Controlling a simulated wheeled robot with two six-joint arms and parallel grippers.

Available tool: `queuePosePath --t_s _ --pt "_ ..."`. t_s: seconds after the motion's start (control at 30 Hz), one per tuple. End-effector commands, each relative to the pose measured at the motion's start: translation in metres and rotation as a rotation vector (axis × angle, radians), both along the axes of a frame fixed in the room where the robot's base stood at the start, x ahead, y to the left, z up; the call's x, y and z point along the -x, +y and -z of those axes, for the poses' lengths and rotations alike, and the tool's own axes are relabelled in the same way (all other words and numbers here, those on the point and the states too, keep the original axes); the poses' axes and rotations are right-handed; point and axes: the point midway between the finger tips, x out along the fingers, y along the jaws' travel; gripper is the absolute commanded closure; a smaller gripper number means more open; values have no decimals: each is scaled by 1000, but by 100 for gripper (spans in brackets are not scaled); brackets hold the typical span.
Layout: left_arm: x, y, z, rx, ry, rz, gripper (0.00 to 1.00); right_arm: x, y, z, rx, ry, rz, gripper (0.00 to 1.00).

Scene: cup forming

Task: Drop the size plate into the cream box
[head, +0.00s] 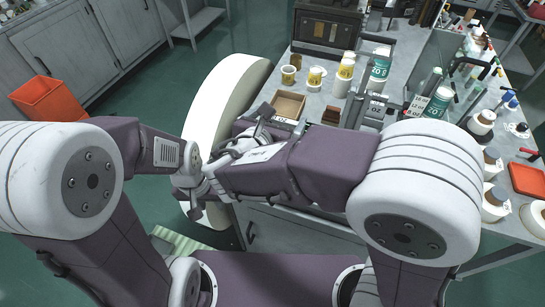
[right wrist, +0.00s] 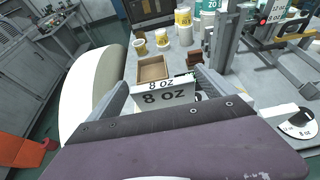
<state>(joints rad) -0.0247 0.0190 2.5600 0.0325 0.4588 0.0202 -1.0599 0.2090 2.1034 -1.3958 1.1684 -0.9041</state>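The cream box (head: 290,97) is an open, shallow tan box at the left end of the bench. It also shows just beyond my right gripper in the right wrist view (right wrist: 153,60). The white size plate (right wrist: 165,97), marked "8 OZ", sits between the fingers of my right gripper (right wrist: 166,92), on the near side of the box. In the head view my right gripper (head: 268,122) is in front of the box, and most of the plate is hidden. My left gripper (head: 192,183) is low and left, off the bench; its fingers are too unclear to judge.
Yellow-labelled tubs (head: 315,77) stand behind the box. A grey machine (head: 376,105) bearing a "20" plate stands to its right. An orange bin (head: 47,98) is on the floor at far left.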

Motion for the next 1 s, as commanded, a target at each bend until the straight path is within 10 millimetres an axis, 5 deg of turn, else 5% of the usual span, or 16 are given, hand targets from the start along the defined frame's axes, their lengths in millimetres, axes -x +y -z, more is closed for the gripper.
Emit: queuePosePath --t_s 0.27,0.7,1.0 --pt "0 0 0 0 0 0 64 3 1 -1 0 0 -1 0" --pt "0 0 -1 0 0 0 64 74 24 -33 -1 0 -3 0" --pt "0 0 -1 0 0 0 64 80 25 -35 -1 0 0 0"
